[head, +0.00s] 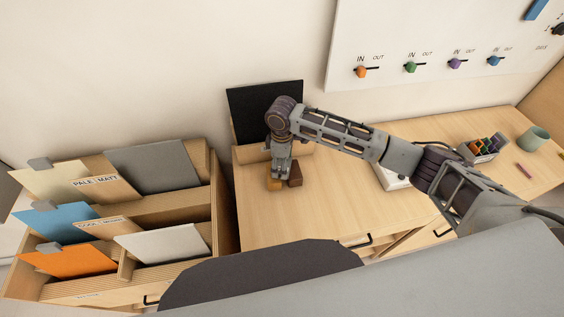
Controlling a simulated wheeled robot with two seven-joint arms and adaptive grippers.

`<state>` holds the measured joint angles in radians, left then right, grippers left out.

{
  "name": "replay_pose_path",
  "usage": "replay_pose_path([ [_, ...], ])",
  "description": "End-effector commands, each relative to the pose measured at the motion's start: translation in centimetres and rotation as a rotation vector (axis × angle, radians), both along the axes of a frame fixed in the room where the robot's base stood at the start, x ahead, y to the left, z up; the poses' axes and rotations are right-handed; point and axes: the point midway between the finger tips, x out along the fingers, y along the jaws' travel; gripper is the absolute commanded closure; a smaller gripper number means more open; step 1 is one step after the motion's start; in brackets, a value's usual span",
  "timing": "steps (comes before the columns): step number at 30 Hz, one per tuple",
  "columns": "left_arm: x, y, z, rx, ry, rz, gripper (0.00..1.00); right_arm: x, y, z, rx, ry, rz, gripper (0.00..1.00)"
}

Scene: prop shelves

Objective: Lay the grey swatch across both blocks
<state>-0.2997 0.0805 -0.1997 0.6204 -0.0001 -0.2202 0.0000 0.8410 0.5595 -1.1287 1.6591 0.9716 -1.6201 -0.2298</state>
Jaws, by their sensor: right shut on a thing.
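The large grey swatch (152,165) leans in the back compartment of the wooden rack on the left. An ochre block (274,185) and a dark brown block (296,176) are close together at the left part of the desk, in front of a black panel. My right gripper (281,174) points down over the blocks and is shut on the ochre block, it seems; its fingers partly hide the contact. I cannot tell if that block touches the desk. My left gripper is out of view.
The rack (216,205) also holds cream, blue, orange and white cards. The black panel (250,104) stands behind the blocks. A pen box (484,148) and green cup (533,138) are far right. The desk (320,205) is clear in the middle.

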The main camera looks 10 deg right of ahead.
Motion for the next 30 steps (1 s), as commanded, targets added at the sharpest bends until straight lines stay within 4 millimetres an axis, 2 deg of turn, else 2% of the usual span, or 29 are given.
replay_pose_path([
  [11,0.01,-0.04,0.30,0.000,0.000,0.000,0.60,-0.01,0.02,-0.64,0.000,0.001,0.000,0.44],
  [12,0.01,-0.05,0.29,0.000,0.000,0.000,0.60,0.00,0.01,-0.66,0.000,0.000,0.000,0.22],
  [17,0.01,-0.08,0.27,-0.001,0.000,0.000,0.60,0.00,0.00,-0.66,0.000,0.000,0.000,0.03],
  [30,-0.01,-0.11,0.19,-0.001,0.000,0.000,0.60,0.03,-0.01,-0.53,0.000,-0.001,0.000,0.03],
])
